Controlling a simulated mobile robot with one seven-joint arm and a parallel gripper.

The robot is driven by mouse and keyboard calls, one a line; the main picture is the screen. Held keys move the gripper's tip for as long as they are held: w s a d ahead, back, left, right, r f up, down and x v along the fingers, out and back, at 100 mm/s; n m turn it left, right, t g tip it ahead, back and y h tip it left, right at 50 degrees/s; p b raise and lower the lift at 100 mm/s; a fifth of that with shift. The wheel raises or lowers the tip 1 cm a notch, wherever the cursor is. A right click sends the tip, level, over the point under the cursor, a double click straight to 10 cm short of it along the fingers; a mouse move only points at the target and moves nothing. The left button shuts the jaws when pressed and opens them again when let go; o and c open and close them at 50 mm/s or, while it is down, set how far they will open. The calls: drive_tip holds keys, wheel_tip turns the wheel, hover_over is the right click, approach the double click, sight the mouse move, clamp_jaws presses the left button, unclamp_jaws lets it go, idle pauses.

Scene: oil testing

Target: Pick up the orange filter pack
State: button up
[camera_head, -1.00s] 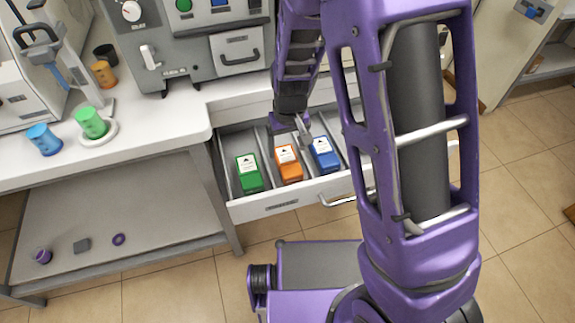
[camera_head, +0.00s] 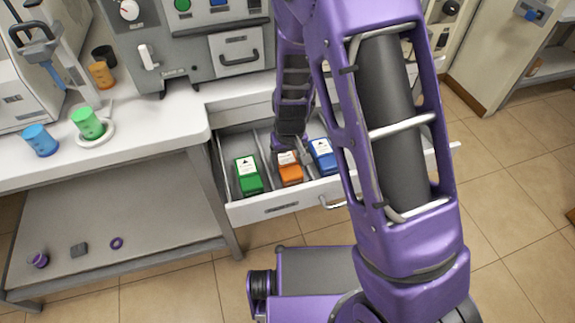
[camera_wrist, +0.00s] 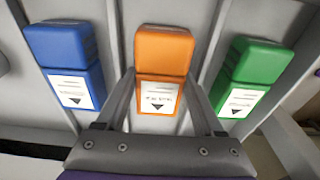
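The orange filter pack (camera_head: 290,173) stands in the open drawer, between the green pack (camera_head: 248,175) and the blue pack (camera_head: 322,156). In the wrist view the orange pack (camera_wrist: 163,60) is in the middle, with its white label towards my gripper. My gripper (camera_wrist: 161,76) is open, with one finger along each side of the orange pack. Whether the fingers touch it cannot be told. In the head view my gripper (camera_head: 285,155) is at the back of the orange pack and hides part of it.
The drawer (camera_head: 280,207) has thin dividers between the packs. The blue pack (camera_wrist: 70,60) and green pack (camera_wrist: 250,75) stand close on either side in the wrist view. A workbench (camera_head: 150,130) with a green cup (camera_head: 87,122) and a blue cup (camera_head: 40,140) is at the left.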

drive_tip(key=c, duration=0.8)
